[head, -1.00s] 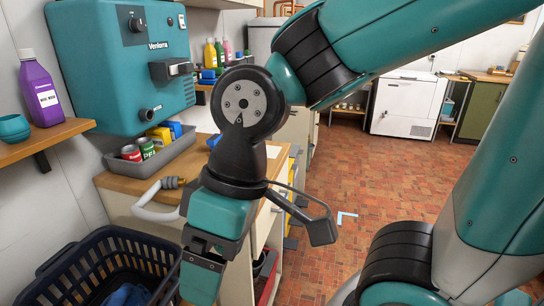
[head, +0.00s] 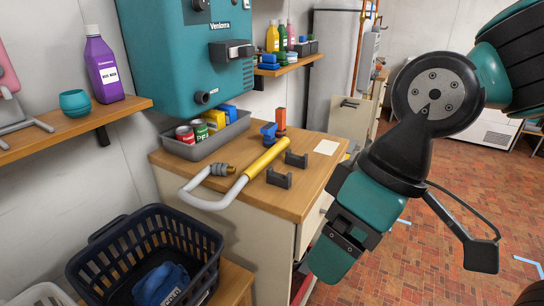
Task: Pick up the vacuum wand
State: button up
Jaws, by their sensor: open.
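The vacuum wand (head: 264,158) is a yellow tube on the wooden counter top, lying diagonally. A pale grey curved hose (head: 207,202) joins its near end and bends over the counter's front left edge to a ribbed grey-brown end piece. My gripper (head: 335,262) hangs in front of the cabinet, right of and nearer than the wand, apart from it. It points down and is open, with nothing seen in it; one finger largely hides the other.
Two dark brackets (head: 279,179) stand beside the wand. An orange upright block (head: 281,118) and a blue piece (head: 269,132) are behind it. A grey tray (head: 207,140) holds cans and boxes. A dark laundry basket (head: 150,255) is front left.

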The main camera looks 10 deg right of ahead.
aim_at(253, 171)
jog(key=u, duration=0.05)
jog(key=k, duration=0.4)
jog(key=z, duration=0.05)
jog(key=i, duration=1.15)
jog(key=u, duration=0.9)
